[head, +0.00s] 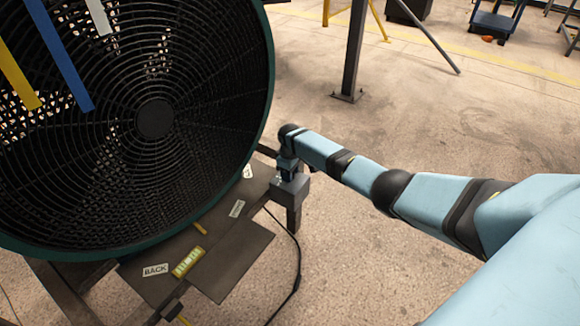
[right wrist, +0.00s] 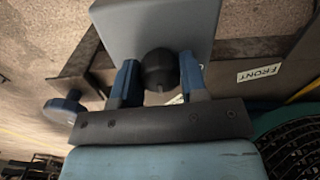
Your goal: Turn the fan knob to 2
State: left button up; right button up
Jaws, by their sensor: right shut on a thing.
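The large fan (head: 155,120) with its dark round grille fills the left of the head view. A grey control box (head: 291,187) sits at the right end of its base; it also shows in the right wrist view (right wrist: 190,22). My right gripper (head: 287,170) is at the box. In the right wrist view, the dark round fan knob (right wrist: 159,68) lies between the blue fingers of my right gripper (right wrist: 158,78), which is shut on it. The knob's setting and any number marks cannot be read. My left gripper is not in view.
A black cable (head: 298,262) runs from the box to the floor. The fan's base (head: 220,232) carries a BACK label (head: 156,270) and a yellow level (head: 187,262). A dark post (head: 352,60) stands behind. The floor to the right is mostly clear.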

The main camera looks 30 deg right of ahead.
jog(key=shift+a+m+p, duration=0.1)
jog(key=shift+m+p, duration=0.45)
jog(key=shift+m, duration=0.75)
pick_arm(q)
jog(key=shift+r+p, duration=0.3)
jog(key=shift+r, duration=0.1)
pick_arm(e)
jog(key=shift+m, duration=0.3)
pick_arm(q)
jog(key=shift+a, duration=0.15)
pick_arm(e)
jog(key=o, duration=0.9)
